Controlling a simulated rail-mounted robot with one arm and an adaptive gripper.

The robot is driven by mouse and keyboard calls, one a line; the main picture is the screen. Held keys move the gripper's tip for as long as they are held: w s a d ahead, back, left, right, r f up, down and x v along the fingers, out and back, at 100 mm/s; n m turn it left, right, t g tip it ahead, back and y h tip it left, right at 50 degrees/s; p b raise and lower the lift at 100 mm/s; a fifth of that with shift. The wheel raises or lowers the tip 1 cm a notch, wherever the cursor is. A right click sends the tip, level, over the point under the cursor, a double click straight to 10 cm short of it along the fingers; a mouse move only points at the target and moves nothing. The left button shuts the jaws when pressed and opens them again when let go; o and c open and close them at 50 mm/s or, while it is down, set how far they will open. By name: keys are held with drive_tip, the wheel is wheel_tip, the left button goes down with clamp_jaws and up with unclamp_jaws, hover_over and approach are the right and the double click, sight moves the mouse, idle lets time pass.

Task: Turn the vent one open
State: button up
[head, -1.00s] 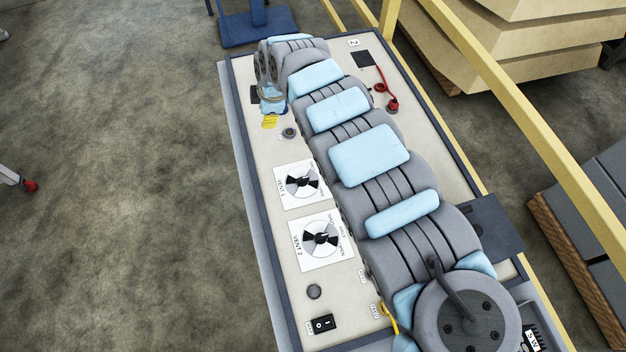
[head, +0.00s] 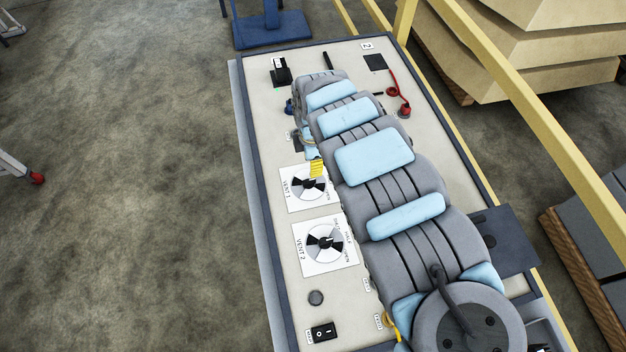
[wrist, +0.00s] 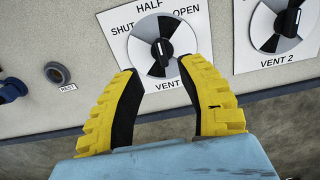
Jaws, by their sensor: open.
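Vent one is a round black-and-white dial on a white plate (head: 294,187), marked SHUT, HALF and OPEN. In the wrist view its dark knob (wrist: 162,47) stands near upright, roughly towards HALF; its exact setting is hard to tell. My gripper (wrist: 162,66) has yellow ribbed fingers with dark inner pads. The fingers are spread apart and empty, with their tips on either side of the lower part of the dial. Contact with the knob cannot be made out. In the head view the yellow fingers (head: 317,168) are over the upper right of the vent one plate, hiding part of it.
The vent 2 dial (head: 325,241) lies beside vent one. A round grey button (head: 316,298) and a black rocker switch (head: 323,332) are further down the panel. A REST button (wrist: 57,73) is left of vent one in the wrist view. A red cable (head: 404,97) is across the panel.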

sight(313, 179)
wheel_tip(313, 179, down, 9)
drive_tip(key=shift+f+b, duration=0.1)
drive_tip(key=shift+b, duration=0.85)
clamp_jaws()
